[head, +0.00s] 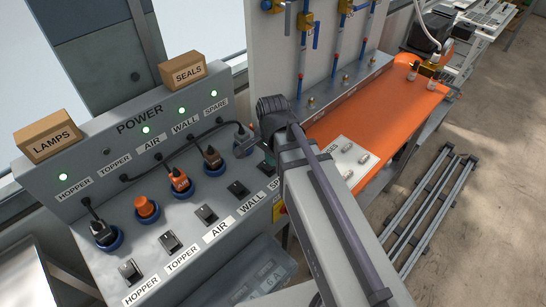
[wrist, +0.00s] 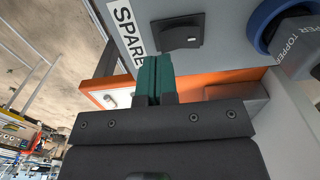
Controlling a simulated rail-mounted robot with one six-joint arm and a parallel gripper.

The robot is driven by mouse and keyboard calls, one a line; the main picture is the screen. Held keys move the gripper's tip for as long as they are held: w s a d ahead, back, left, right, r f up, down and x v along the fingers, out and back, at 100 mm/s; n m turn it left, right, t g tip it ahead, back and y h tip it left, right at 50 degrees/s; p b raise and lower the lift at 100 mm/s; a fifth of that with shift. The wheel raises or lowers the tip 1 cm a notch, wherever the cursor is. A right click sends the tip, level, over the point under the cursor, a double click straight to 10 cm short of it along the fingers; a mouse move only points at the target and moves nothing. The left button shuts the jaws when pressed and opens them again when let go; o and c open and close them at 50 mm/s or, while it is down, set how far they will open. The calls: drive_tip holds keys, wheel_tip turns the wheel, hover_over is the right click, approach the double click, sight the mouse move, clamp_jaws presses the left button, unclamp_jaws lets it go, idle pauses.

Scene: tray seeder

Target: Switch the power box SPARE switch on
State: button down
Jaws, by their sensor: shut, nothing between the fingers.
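The power box (head: 190,225) is a grey sloped panel with a row of black rocker switches. The SPARE switch (wrist: 178,31) is a black rocker beside its white SPARE label (wrist: 128,32) in the wrist view; my arm hides most of it in the head view. My gripper (wrist: 154,78) has its teal fingers together and empty, just below the switch in the wrist view; I cannot tell whether they touch it. A bit of teal fingertip shows beside my arm in the head view (head: 267,158). The SPARE lamp (head: 210,93) is lit green.
A grey plug marked TOPPER (wrist: 297,45) sits in the blue-ringed socket beside the SPARE switch. The WALL switch (head: 238,188) is close by. The TOPPER lamp (head: 106,152) is dark; the other lamps are green. An orange bench (head: 385,110) stands to the right.

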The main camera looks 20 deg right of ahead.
sight(274, 173)
drive_tip(key=shift+f+b, duration=0.65)
drive_tip(key=shift+f, duration=0.75)
drive_tip(key=shift+s+f+b, duration=0.1)
drive_tip(key=shift+f+b, duration=0.3)
drive_tip(key=shift+r, duration=0.15)
drive_tip(key=shift+r+p, duration=0.15)
drive_tip(key=shift+p, duration=0.15)
drive_tip(key=shift+r+p, duration=0.65)
